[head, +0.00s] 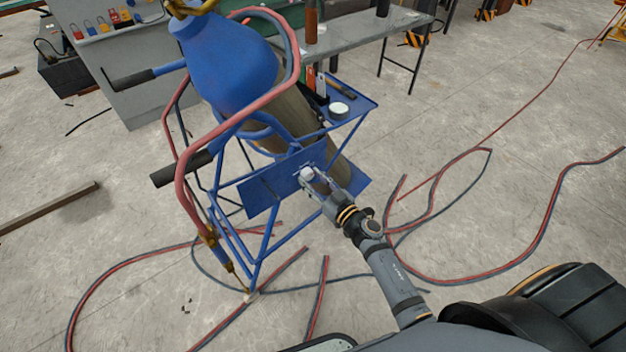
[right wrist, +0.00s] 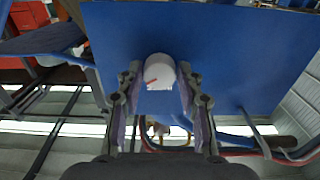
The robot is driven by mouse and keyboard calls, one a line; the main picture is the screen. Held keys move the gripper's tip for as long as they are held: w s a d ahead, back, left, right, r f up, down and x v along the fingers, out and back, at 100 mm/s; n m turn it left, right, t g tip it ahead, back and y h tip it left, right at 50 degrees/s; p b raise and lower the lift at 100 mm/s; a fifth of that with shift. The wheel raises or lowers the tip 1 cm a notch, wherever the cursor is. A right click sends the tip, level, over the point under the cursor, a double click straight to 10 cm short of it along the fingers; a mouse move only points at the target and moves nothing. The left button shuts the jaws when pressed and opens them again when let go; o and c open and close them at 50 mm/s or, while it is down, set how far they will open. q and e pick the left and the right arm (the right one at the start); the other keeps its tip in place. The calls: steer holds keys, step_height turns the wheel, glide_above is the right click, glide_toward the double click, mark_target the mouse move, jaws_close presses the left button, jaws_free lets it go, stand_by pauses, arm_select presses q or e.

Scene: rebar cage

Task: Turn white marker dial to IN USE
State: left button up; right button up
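The white marker dial (right wrist: 160,70) is a round white knob with a short red mark on its face. It sits on a blue plate (right wrist: 235,65) on the blue cylinder cart. In the head view the dial (head: 306,173) shows at the tip of my right gripper (head: 313,178). In the right wrist view my right gripper's (right wrist: 159,75) fingers stand on either side of the dial, apart, with a narrow gap at the left finger. Contact at the right finger is unclear. Any lettering around the dial is not readable. My left gripper is not in view.
The cart (head: 235,235) carries a blue gas cylinder (head: 225,65) with red and dark hoses looped around it. A blue side shelf (head: 362,105) holds a white roll (head: 339,110). Hoses (head: 470,278) lie over the floor. A grey workbench (head: 360,35) stands behind.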

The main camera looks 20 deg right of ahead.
steer(key=c, duration=0.6)
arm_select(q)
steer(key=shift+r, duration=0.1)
arm_select(e)
steer(key=n+p, duration=0.1)
steer(key=n, duration=0.2)
steer(key=n+p, duration=0.1)
steer(key=n, duration=0.1)
steer(key=shift+n, duration=0.4)
steer(key=shift+d+n, duration=0.1)
steer(key=shift+n, duration=0.8)
steer(key=n, duration=0.3)
steer(key=shift+n, duration=0.3)
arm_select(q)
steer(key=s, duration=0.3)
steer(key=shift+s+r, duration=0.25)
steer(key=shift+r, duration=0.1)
arm_select(e)
steer(key=shift+n, duration=0.3)
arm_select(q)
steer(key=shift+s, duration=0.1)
